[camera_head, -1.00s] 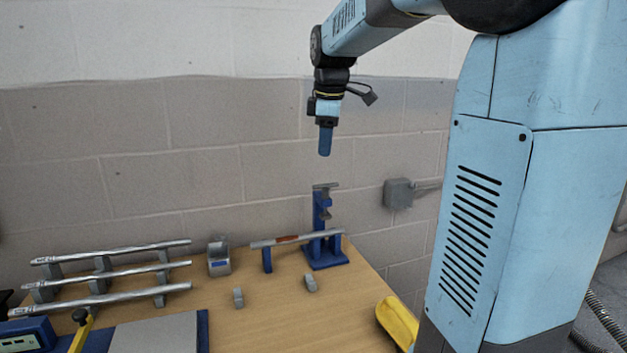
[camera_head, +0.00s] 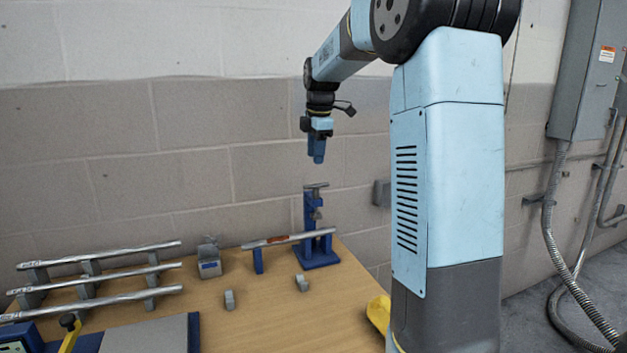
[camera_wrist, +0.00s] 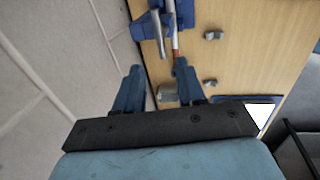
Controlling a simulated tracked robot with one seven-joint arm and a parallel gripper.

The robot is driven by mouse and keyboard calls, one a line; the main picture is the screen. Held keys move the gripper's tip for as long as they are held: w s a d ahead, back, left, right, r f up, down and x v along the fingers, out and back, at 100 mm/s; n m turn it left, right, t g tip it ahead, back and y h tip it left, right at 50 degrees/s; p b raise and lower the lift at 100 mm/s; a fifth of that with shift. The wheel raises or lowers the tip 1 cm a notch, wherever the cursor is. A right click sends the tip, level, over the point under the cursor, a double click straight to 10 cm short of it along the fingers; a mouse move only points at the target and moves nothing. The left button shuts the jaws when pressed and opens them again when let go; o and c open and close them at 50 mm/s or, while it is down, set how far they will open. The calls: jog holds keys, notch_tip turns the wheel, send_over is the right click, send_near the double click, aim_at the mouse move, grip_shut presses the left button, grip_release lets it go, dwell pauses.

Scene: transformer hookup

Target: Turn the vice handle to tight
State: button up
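The blue vice (camera_head: 311,230) stands at the back right corner of the bench. Its grey bar handle (camera_head: 316,186) lies across the top of the upright. A metal rod with a reddish band (camera_head: 285,239) runs from the vice to a blue support. My gripper (camera_head: 317,155) points down above the handle, with a clear gap between them. In the wrist view my gripper (camera_wrist: 157,82) has its two blue fingers apart and nothing between them. The vice (camera_wrist: 150,27) and its handle (camera_wrist: 157,33) show there beyond the fingertips.
The wooden bench (camera_head: 265,300) has free room at its middle. Long metal rods (camera_head: 95,275) lie on a rack at left. A grey block (camera_head: 209,262) and two small grey pieces (camera_head: 229,300) sit nearby. A block wall (camera_head: 190,180) stands close behind the vice.

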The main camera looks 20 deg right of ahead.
aim_at(314, 185)
jog(key=f, duration=0.3)
jog(key=w+f, duration=0.1)
jog(key=f, duration=0.5)
jog(key=shift+w, duration=0.4)
jog(key=shift+c, duration=0.3)
grip_shut()
jog(key=shift+r, duration=0.1)
